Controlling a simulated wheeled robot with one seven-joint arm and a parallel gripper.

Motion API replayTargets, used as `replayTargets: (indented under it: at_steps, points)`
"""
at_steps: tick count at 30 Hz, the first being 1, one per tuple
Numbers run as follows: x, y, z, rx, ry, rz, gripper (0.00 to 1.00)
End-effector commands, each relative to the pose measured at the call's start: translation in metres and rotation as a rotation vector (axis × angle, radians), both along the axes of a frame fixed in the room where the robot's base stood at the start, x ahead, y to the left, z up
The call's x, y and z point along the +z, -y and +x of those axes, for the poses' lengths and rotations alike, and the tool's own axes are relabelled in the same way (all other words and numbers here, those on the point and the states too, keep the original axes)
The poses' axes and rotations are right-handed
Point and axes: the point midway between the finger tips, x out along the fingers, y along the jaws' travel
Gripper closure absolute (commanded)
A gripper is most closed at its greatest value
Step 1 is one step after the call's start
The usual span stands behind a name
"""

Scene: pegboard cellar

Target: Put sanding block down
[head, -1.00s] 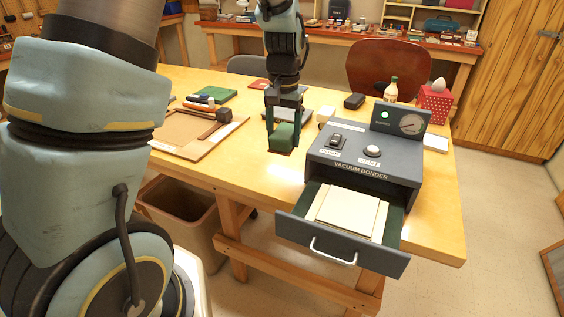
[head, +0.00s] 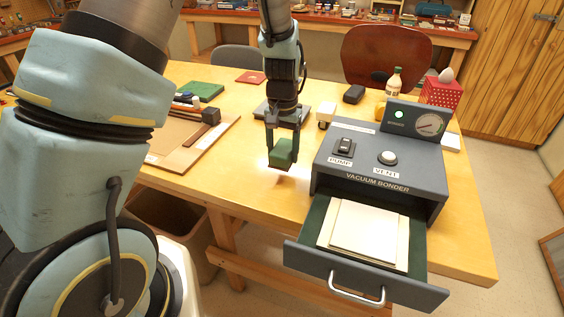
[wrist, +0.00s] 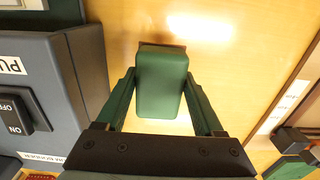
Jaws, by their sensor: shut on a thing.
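The sanding block is a green block (head: 282,154) held between the fingers of my gripper (head: 283,146), which is shut on it. In the head view the block hangs low over the bare wooden table (head: 235,150), left of the vacuum bonder (head: 378,160). Whether its underside touches the table I cannot tell. In the wrist view the green block (wrist: 161,82) sits between the two green fingers, with bright tabletop behind it and the bonder's grey side (wrist: 75,75) to the left.
The bonder's drawer (head: 365,235) stands open at the front with pale boards inside. A brown board (head: 180,140) with a dark-headed tool lies to the left. A white object (head: 326,114) and a grey plate (head: 262,108) are behind my gripper.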

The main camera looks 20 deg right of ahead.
Motion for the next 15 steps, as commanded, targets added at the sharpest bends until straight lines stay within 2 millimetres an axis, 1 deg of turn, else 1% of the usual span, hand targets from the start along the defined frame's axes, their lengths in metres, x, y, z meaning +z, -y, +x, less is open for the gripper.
replayTargets:
  at_steps: [4, 9, 12, 15]
  points:
    - [-0.011, 0.000, 0.000, 0.000, -0.001, 0.001, 1.00]
    - [-0.034, 0.000, 0.000, 0.001, -0.002, 0.002, 1.00]
    - [-0.044, 0.000, 0.000, 0.000, -0.001, 0.001, 1.00]
    - [-0.048, 0.000, 0.001, 0.000, 0.001, -0.001, 1.00]
